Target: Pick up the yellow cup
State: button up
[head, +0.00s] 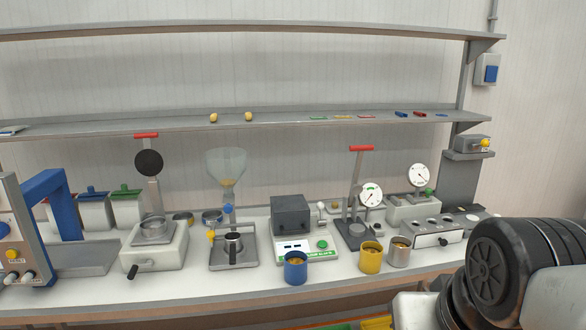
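The yellow cup (371,258) stands upright on the white bench, right of centre near the front edge. Something brownish shows inside its rim. A grey metal cup (398,252) stands close on its right, and a blue cup (295,268) stands further to its left. My arm shows large and dark at the lower right, to the right of the yellow cup. My gripper is not visible in this view.
A press with a red handle (361,149) and a round gauge (371,195) stand behind the yellow cup. A white box with knobs (433,237) is to the right. A shelf (290,124) runs above the bench. The bench front between the blue and yellow cups is clear.

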aim_at(371, 251)
jog(key=i+l+u, duration=0.1)
jog(key=i+u, duration=0.35)
jog(key=i+l+u, duration=0.2)
jog(key=u, duration=0.3)
jog(key=i+l, duration=0.05)
jog(key=i, duration=0.05)
